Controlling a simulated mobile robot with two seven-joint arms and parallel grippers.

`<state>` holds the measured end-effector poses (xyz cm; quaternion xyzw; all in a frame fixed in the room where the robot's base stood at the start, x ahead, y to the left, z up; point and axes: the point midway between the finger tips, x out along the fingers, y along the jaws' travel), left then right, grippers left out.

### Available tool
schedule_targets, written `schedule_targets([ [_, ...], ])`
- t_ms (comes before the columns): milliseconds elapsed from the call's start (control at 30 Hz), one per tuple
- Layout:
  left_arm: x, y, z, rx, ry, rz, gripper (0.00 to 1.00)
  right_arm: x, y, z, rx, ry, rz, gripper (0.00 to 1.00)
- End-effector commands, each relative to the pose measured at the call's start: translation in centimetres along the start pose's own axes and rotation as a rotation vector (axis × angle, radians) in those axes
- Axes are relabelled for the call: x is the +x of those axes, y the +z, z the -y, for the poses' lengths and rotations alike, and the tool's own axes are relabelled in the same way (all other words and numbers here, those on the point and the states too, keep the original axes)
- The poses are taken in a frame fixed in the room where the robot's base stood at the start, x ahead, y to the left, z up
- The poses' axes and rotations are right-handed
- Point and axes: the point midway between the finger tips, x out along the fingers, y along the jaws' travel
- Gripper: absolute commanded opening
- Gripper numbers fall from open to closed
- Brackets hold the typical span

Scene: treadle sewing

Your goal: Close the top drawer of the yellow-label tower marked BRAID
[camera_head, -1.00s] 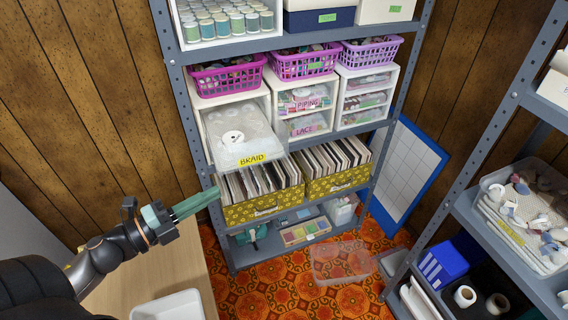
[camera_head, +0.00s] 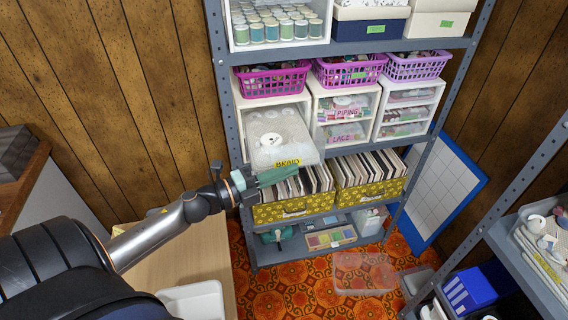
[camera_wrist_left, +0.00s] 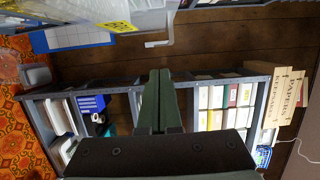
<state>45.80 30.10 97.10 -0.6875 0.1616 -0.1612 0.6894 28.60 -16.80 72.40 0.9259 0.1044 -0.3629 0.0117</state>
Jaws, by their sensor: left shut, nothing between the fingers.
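The BRAID drawer (camera_head: 283,140) is a clear drawer with a yellow label (camera_head: 287,163), pulled out of the left white tower (camera_head: 241,110) on the middle shelf. Pale rolls lie inside it. The left wrist view shows the drawer's edge and yellow label (camera_wrist_left: 116,26) at the top, upside down. My left gripper (camera_head: 297,170) has green fingers that are shut and empty. In the head view its tips are just below the drawer's front edge; I cannot tell whether they touch it. The shut fingers (camera_wrist_left: 158,80) point forward in the left wrist view. My right gripper is not in view.
A purple basket (camera_head: 272,80) stands on the tower. The PIPING and LACE tower (camera_head: 343,110) is to its right. Yellow patterned boxes of cards (camera_head: 294,209) sit on the shelf below, close under my fingers. A second grey shelf (camera_head: 530,262) stands at the right.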

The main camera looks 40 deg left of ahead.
Motion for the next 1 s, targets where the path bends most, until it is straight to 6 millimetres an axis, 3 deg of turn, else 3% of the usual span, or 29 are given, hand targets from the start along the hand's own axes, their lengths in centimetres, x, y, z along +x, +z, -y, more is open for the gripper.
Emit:
schedule_targets([
  [200,0.4,1.7,0.0,-0.002,-0.001,-0.001,0.00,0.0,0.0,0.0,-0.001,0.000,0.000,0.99],
  [733,0.6,2.5,-0.1,-0.001,-0.002,-0.002,0.00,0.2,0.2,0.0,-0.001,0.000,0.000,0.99],
  [1000,1.6,6.8,-0.3,0.004,-0.002,0.002,0.00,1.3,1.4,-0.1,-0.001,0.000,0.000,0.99],
])
